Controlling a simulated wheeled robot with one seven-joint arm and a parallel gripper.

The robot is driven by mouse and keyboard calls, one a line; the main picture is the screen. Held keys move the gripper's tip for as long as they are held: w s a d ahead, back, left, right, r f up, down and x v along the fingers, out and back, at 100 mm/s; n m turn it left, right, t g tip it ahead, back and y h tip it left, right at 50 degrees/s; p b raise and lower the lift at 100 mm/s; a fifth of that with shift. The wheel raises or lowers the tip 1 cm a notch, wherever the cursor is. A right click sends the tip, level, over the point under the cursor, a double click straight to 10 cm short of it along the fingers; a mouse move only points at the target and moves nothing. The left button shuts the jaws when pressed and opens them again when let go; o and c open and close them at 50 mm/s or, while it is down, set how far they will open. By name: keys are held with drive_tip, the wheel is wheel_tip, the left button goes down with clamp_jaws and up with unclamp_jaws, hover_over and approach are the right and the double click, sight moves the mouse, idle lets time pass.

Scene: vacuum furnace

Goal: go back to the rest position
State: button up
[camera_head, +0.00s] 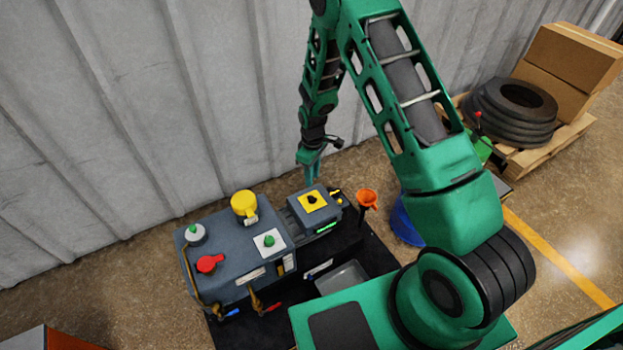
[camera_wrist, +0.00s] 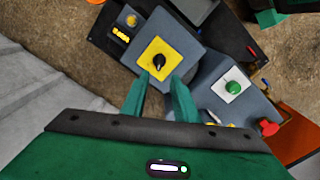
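My gripper (camera_head: 311,168) is raised above the back edge of the grey furnace unit (camera_head: 225,262), near its control box. In the wrist view the two green fingers of my gripper (camera_wrist: 160,88) stand apart with nothing between them. Beyond the fingertips is the black rotary knob (camera_wrist: 158,61) on a yellow plate. The knob also shows in the head view (camera_head: 312,198) on top of the control box (camera_head: 321,213). The fingers look apart from the knob, though the exact gap is hard to tell.
The unit carries a yellow cap (camera_head: 244,204), a green button (camera_head: 268,240) and a red knob (camera_head: 209,263). An orange funnel (camera_head: 367,198) stands to the right. A grey tray (camera_head: 341,278) lies in front. A corrugated wall (camera_head: 130,110) is close behind. Tyres (camera_head: 510,108) and boxes (camera_head: 575,60) sit on a pallet.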

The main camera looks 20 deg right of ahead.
idle(0.4)
drive_tip(key=s+d+r+m, duration=0.2)
drive_tip(key=s+d+r, duration=0.25)
drive_tip(key=r, duration=0.35)
drive_tip(key=s+d+r+m, duration=0.3)
drive_tip(key=s+d+r, duration=0.15)
drive_tip(key=r, duration=0.45)
drive_tip(key=s+d+r+m, duration=0.25)
drive_tip(key=d+r, duration=0.25)
drive_tip(key=r, duration=0.3)
drive_tip(key=s+d+r+m, duration=0.1)
drive_tip(key=s+r+m, duration=0.2)
drive_tip(key=s, duration=1)
drive_tip(key=s+d+r+m, duration=0.2)
drive_tip(key=s+r+m, duration=0.2)
drive_tip(key=s+r, duration=0.4)
drive_tip(key=s, duration=0.6)
drive_tip(key=shift+r, duration=0.15)
drive_tip(key=shift+w+f, duration=0.25)
drive_tip(key=shift+w, duration=0.3)
